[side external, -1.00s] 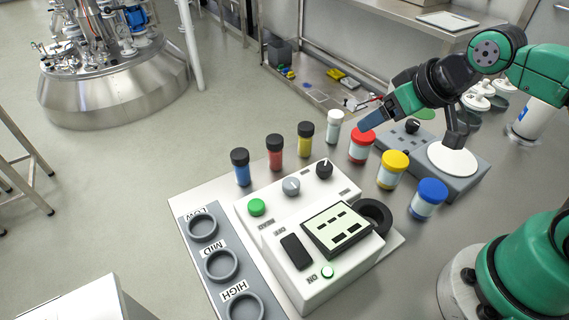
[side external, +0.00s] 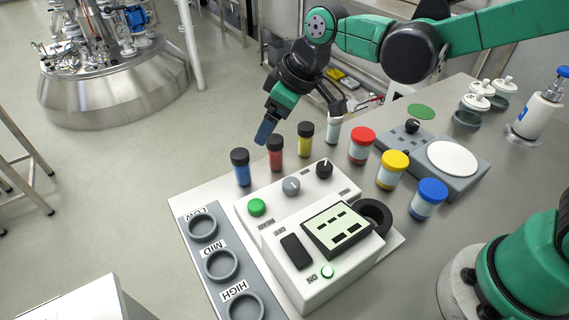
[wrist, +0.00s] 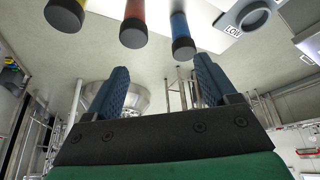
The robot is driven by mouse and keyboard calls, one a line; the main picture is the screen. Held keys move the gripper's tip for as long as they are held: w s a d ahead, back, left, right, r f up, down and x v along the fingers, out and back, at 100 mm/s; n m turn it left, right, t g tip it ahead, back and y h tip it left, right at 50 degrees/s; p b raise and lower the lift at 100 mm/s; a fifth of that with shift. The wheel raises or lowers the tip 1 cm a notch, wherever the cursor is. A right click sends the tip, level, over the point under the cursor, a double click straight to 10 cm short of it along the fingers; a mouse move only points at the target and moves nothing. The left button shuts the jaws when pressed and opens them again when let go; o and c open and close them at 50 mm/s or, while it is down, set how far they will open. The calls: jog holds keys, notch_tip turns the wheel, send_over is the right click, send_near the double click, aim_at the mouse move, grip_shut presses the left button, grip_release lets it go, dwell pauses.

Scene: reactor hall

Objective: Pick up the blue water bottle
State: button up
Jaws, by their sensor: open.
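A small blue bottle with a black cap (side external: 242,174) stands upright at the left end of a row of capped bottles. It also shows in the wrist view (wrist: 180,28), at the top, between and beyond the finger tips. My gripper (side external: 266,131) is above and just right of the blue bottle, near the red bottle (side external: 275,158), pointing down. In the wrist view my gripper (wrist: 158,85) has its two blue fingers apart with nothing between them. It does not touch the blue bottle.
A yellow bottle (side external: 305,146) and a white bottle (side external: 333,134) continue the row. Jars with red (side external: 362,136), yellow (side external: 394,160) and blue lids (side external: 432,190) stand to the right. A white control device (side external: 310,235) is in front. The floor beyond the row is open.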

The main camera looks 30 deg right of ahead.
aim_at(240, 153)
jog(key=a+f, duration=0.1)
jog(key=w+a+f+n, duration=0.1)
jog(key=a, duration=0.1)
jog(key=a+f+n+g, duration=0.1)
jog(key=shift+w+a+f, duration=0.25)
jog(key=shift+w+f, duration=0.1)
jog(key=shift+f, duration=0.05)
jog(key=shift+x, duration=2.65)
grip_shut()
